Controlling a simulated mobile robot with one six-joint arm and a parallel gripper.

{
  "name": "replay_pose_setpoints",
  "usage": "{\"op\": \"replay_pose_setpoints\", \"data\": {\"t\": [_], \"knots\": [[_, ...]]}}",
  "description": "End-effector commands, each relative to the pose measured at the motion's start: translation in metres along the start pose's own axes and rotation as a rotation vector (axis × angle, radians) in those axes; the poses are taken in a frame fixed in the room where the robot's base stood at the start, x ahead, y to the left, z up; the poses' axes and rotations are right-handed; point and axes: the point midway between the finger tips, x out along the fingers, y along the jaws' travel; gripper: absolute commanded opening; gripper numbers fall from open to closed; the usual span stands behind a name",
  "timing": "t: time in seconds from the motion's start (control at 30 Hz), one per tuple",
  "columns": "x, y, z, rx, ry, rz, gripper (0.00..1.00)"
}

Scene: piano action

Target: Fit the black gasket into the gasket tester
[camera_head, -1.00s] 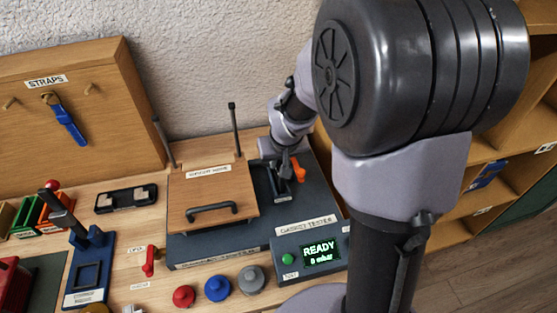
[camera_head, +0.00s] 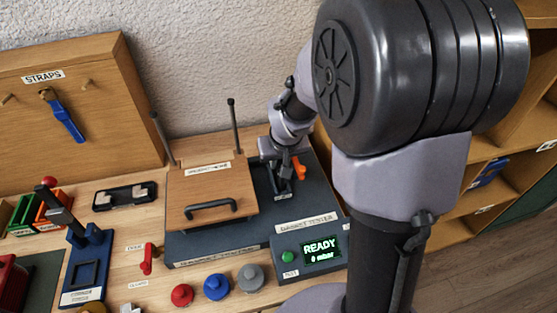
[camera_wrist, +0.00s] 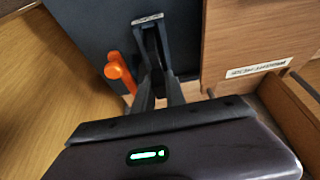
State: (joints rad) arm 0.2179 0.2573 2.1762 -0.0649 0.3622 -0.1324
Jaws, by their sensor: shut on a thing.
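The gasket tester (camera_head: 222,244) is a dark base on the table with a wooden lid (camera_head: 205,188) lying down over its left part. Its display (camera_head: 321,249) reads READY, 0 mbar. My gripper (camera_head: 282,187) is low over the right part of the base, beside an orange lever (camera_head: 299,168). In the wrist view my gripper (camera_wrist: 155,72) is shut on a narrow dark thing (camera_wrist: 152,48) at the base, next to the orange lever (camera_wrist: 120,73). I cannot tell whether this is the black gasket or part of the tester. No gasket is clearly visible elsewhere; the lid hides what is under it.
Red, blue and grey knobs (camera_head: 217,287) stand in front of the tester. A blue press-like stand (camera_head: 88,265), a black tray (camera_head: 125,197) and a red lever (camera_head: 147,260) are to the left. The straps board (camera_head: 62,110) stands behind. Shelves (camera_head: 480,215) are on the right.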

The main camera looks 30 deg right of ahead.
Motion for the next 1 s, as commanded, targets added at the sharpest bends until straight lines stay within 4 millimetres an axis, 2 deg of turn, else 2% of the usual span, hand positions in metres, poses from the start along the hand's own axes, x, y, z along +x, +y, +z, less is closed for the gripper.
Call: {"op": "replay_pose_setpoints", "data": {"t": [1.0], "knots": [[0.013, 0.0, 0.005, 0.0, 0.0, 0.0, 0.0]]}}
